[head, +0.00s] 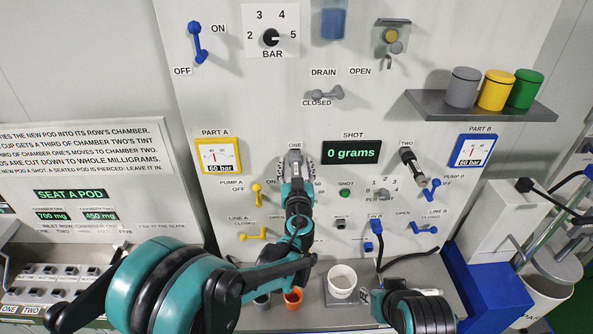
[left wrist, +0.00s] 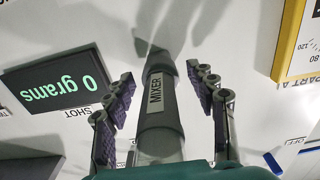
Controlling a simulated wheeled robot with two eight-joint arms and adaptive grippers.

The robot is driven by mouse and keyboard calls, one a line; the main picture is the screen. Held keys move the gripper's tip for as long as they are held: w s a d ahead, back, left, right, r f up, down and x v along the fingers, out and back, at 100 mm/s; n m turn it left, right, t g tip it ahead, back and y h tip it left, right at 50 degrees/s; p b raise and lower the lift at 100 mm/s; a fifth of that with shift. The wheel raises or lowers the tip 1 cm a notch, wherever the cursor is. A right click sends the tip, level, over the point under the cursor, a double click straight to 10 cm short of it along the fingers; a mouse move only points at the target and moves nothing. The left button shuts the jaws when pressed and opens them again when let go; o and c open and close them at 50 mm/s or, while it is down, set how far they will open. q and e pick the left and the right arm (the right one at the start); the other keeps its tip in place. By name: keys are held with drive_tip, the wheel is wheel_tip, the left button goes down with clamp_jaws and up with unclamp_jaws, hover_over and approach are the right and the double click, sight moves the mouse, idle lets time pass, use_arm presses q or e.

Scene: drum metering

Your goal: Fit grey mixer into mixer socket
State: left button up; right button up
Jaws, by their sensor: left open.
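The grey mixer (left wrist: 157,100) is a cylinder with a MIXER label. In the left wrist view it runs lengthwise between my left gripper's two fingers. In the head view the grey mixer (head: 295,159) shows at the panel under the ONE label, partly covered by my gripper. My left gripper (head: 297,182) is open around it. In the left wrist view there are gaps between the fingers (left wrist: 162,95) and the mixer's sides.
The SHOT display (head: 351,152) reads 0 grams. The yellow PART A gauge (head: 218,155) is left of my gripper, and the blue PART B gauge (head: 472,151) is right. A white cup (head: 342,282) stands on the ledge. A shelf (head: 480,107) holds grey, yellow and green cups.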

use_arm(q)
drive_tip(key=shift+b, duration=0.4)
idle(0.6)
clamp_jaws()
drive_tip(key=shift+s, duration=0.2)
drive_tip(key=shift+s+d+b, duration=0.1)
drive_tip(key=shift+s+b, duration=0.2)
drive_tip(key=shift+s, duration=2.45)
drive_tip(key=shift+s, duration=0.1)
drive_tip(key=s, duration=0.4)
drive_tip(key=shift+d, duration=0.1)
drive_tip(key=shift+w, duration=0.1)
